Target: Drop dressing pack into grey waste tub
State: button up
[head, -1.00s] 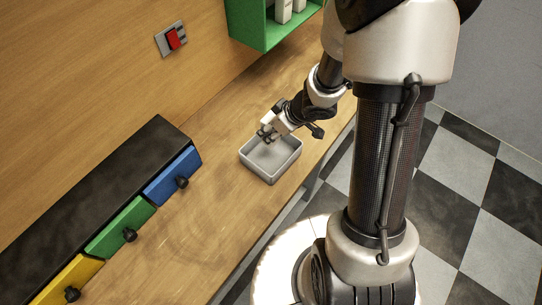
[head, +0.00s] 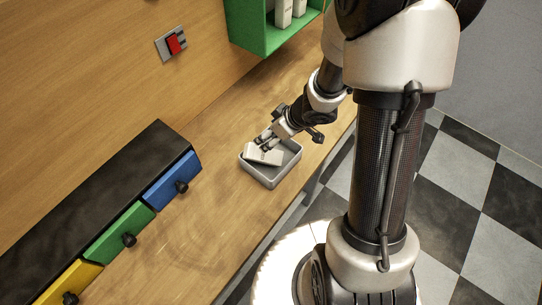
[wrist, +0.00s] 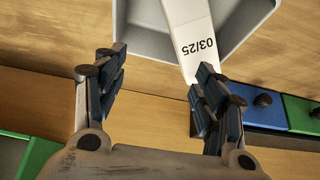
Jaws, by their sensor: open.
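The dressing pack (head: 262,155), a white block, lies tilted in the grey waste tub (head: 270,181), one end near the tub's left rim. In the wrist view the pack (wrist: 188,28) shows a "03/25" label, and its near end reaches over the tub's edge (wrist: 142,40) beside my right finger. I cannot tell whether they touch. My gripper (head: 265,141) is just above the pack and tub. In the wrist view its fingers (wrist: 160,65) are spread apart with nothing between them. The pack's underside is hidden.
Blue (head: 173,178), green (head: 121,228) and yellow (head: 68,279) drawers with black knobs stand left of the tub. A green shelf box (head: 262,32) with white items is above the bench's back. A red switch (head: 173,43) is on the wall. Bench (head: 205,215) between drawers and tub is clear.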

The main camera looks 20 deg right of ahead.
jog(key=v, duration=1.2)
jog(key=shift+w, duration=0.1)
jog(key=w+d+r+m+t+h+b, duration=0.2)
jog(key=d+r+m+t+h, duration=0.45)
jog(key=r, duration=0.65)
jog(key=s+a+f+g+y+b, duration=0.1)
jog(key=s+a+g, duration=0.2)
jog(key=s, duration=0.6)
jog(key=s+a+f+g+y+b, duration=0.1)
jog(key=s+a+f+g+y, duration=0.1)
jog(key=s+a, duration=0.5)
jog(key=s+g, duration=0.1)
jog(key=s, duration=0.1)
jog(key=shift+s+f+m+g, duration=0.2)
jog(key=shift+s+m+g, duration=0.15)
